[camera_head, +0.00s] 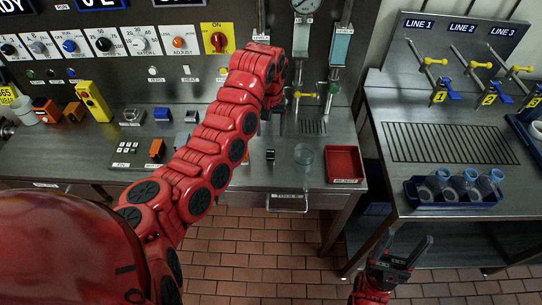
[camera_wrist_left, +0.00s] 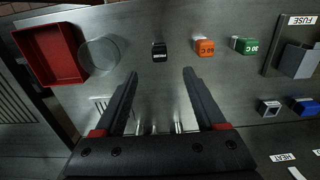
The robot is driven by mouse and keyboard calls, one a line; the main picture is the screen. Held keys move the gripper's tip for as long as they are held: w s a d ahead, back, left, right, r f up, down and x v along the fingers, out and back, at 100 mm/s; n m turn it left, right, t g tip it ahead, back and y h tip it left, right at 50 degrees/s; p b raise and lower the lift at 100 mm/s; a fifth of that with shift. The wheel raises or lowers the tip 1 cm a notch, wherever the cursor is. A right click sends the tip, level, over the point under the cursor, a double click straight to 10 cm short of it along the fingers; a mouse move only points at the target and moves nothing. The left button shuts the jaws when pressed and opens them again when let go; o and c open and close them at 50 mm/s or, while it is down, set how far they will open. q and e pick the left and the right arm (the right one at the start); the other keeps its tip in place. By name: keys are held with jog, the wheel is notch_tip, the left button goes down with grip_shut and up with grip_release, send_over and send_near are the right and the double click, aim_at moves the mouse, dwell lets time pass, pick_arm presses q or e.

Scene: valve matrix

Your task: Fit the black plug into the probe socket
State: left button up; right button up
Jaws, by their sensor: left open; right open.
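A small black block with a white label, likely the black plug (camera_wrist_left: 160,52), stands on the steel counter. It also shows in the head view as a small dark block (camera_head: 270,155), left of the clear cup. My left gripper (camera_wrist_left: 160,74) is open and empty above the counter. In its wrist view the black block lies just beyond and between the fingertips, apart from them. In the head view my red left arm mostly hides this gripper. My right gripper (camera_head: 408,245) is open and empty over the floor at lower right. I cannot identify the probe socket.
A clear cup (camera_wrist_left: 100,54) and a red tray (camera_wrist_left: 51,54) stand on one side of the black block. An orange block (camera_wrist_left: 205,47) and a green block (camera_wrist_left: 245,45) stand on the other. A second bench (camera_head: 430,143) with taps and a blue crate (camera_head: 450,203) is at right.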

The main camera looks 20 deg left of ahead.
aim_at(271, 151)
pick_arm(q)
notch_tip(271, 151, down, 7)
jog(key=shift+f+b, duration=0.1)
jog(key=shift+b, duration=0.55)
jog(key=shift+w+f+p, duration=0.15)
jog(key=shift+f+p, duration=1.1)
jog(key=shift+f, duration=1.3)
grip_shut()
